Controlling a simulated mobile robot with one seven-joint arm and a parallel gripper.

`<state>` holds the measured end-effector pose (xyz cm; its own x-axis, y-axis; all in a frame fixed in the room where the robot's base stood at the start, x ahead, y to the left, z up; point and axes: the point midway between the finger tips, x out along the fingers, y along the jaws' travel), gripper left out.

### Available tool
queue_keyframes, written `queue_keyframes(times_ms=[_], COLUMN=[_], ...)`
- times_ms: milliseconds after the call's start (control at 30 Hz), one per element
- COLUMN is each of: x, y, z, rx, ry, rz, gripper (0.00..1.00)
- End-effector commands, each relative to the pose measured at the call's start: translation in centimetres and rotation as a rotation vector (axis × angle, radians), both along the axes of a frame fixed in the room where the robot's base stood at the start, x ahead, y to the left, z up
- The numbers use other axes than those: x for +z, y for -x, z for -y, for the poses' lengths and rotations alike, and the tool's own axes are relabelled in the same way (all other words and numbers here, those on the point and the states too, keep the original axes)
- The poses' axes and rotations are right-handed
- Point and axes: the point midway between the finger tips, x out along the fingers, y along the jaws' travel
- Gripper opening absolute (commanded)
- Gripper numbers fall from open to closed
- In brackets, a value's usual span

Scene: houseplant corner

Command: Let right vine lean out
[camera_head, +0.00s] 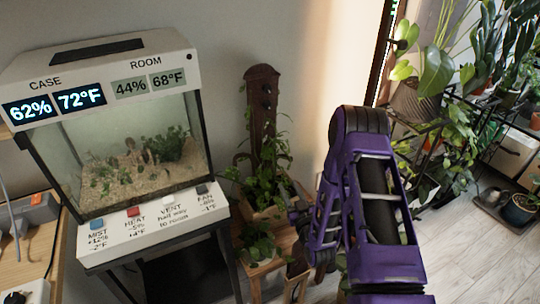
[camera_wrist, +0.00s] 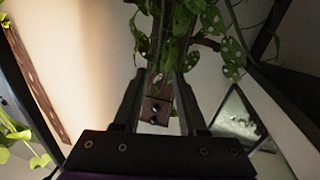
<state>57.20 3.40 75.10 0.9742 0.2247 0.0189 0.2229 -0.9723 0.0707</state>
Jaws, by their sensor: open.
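A dark brown wooden board (camera_head: 262,100) with a rounded top and dark knobs stands against the wall in the head view. Green vines (camera_head: 268,180) climb its lower part from a planter on a wooden stool. My gripper (camera_head: 297,213) is in front of and to the right of the vines, partly hidden by my purple arm. In the wrist view my gripper (camera_wrist: 160,78) is open, its two dark fingers apart. A brown wooden piece with dark knobs (camera_wrist: 155,110) shows between them, with spotted vine leaves (camera_wrist: 185,22) beyond. I cannot tell whether the fingers touch anything.
A glass terrarium case (camera_head: 130,150) with displays and coloured buttons stands at left. The wooden stool (camera_head: 255,275) stands beside it. A shelf of potted plants (camera_head: 425,105) is at right. Bare plank floor (camera_head: 460,255) lies in front of the shelf.

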Motion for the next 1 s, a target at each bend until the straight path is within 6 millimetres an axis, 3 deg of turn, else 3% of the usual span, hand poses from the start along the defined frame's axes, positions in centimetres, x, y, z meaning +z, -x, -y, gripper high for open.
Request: queue_keyframes(times_ms=[100, 267, 800, 1000], x=[-1.1, -1.1, -1.2, -1.2], y=[0.9, -0.6, -11.8, -14.7], z=[0.3, -0.1, -2.5, -3.0], rx=[-0.018, -0.018, -0.017, -0.018], ry=[-0.065, -0.07, -0.066, -0.066], rz=[-0.034, -0.033, -0.031, -0.032], gripper=[0.41, 0.41, 0.41, 0.41])
